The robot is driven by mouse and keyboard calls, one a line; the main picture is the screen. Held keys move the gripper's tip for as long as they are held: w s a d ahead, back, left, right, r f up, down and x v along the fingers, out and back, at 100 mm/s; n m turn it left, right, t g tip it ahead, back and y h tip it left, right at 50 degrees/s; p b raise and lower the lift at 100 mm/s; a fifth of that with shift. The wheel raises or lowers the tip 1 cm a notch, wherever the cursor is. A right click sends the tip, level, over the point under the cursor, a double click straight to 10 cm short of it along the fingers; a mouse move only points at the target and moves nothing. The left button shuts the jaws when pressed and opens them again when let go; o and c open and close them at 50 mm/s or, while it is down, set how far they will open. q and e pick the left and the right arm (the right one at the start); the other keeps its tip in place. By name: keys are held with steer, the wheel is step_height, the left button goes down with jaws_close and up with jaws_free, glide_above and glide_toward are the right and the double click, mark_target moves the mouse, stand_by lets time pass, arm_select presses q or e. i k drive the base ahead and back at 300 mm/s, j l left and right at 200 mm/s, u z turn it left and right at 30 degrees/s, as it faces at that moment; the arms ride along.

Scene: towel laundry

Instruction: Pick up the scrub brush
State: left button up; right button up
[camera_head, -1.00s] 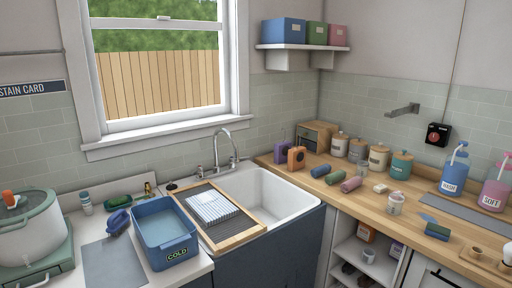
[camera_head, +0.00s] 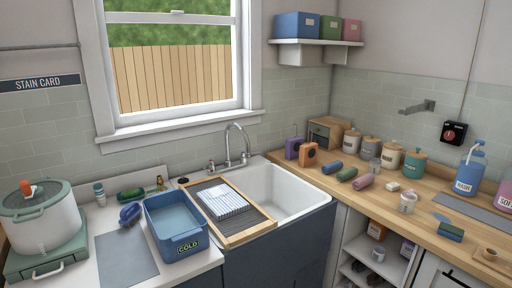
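A small blue-purple object (camera_head: 130,214), which looks like the scrub brush, lies on the left counter. It sits just left of the blue COLD basin (camera_head: 188,247) and above the grey mat, apart from the basin. Its bristles are too small to make out clearly. Neither of my grippers is in view.
A green dish (camera_head: 131,194) and a small capped bottle (camera_head: 99,194) stand behind the brush. A lidded pot (camera_head: 40,222) stands at the far left. A grey mat (camera_head: 98,260) lies in front. A wooden-framed rack (camera_head: 247,237) with a striped towel (camera_head: 222,201) spans the sink (camera_head: 290,190).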

mark_target(129, 213)
steer(key=u, duration=1.1)
